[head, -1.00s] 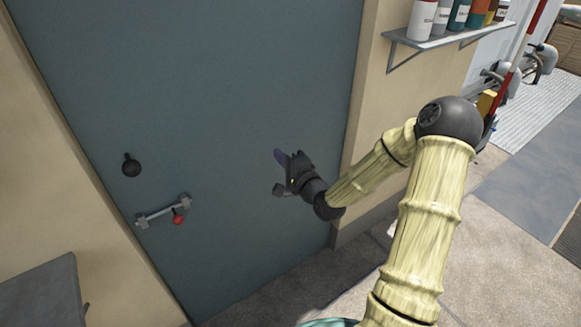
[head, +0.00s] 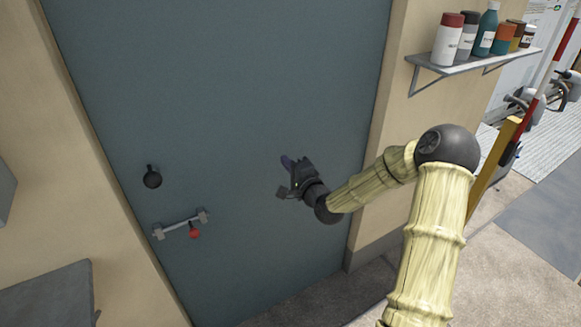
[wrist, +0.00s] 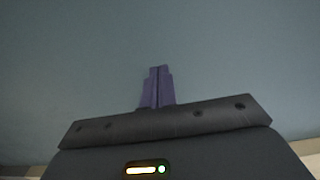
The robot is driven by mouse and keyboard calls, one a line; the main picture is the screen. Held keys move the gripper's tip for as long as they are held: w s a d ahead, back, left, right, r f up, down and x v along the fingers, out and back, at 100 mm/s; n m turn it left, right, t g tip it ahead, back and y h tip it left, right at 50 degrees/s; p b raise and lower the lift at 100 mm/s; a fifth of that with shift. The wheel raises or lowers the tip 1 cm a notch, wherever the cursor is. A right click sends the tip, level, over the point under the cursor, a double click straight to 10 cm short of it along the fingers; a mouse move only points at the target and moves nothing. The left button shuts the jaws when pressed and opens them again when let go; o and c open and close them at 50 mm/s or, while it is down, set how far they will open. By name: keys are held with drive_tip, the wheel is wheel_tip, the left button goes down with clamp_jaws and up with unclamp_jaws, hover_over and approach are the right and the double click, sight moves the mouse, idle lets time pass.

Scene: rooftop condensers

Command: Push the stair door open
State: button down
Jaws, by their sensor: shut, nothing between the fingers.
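The stair door (head: 240,90) is a flat grey-blue panel filling the middle of the head view, and it looks closed in its frame. Below the knob is a grey sliding bolt (head: 180,225) with a red knob (head: 194,233). My gripper (head: 286,162) is in front of the door's middle, right of the knob. Its purple fingers are together and empty, also in the wrist view (wrist: 157,86), where they point at the plain door surface (wrist: 70,60). I cannot tell whether the fingertips touch the door.
A wall shelf (head: 470,66) with several bottles is right of the door. A dark grey box-like surface (head: 45,298) juts in at lower left. Open floor lies at lower right.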

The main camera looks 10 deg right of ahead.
sight(275, 150)
drive_tip(key=shift+x, duration=1.1)
drive_tip(key=shift+x, duration=1.2)
drive_tip(key=shift+w+a+r, duration=0.15)
drive_tip(key=shift+w+a, duration=0.1)
drive_tip(key=shift+w, duration=0.6)
drive_tip(key=shift+s, duration=0.1)
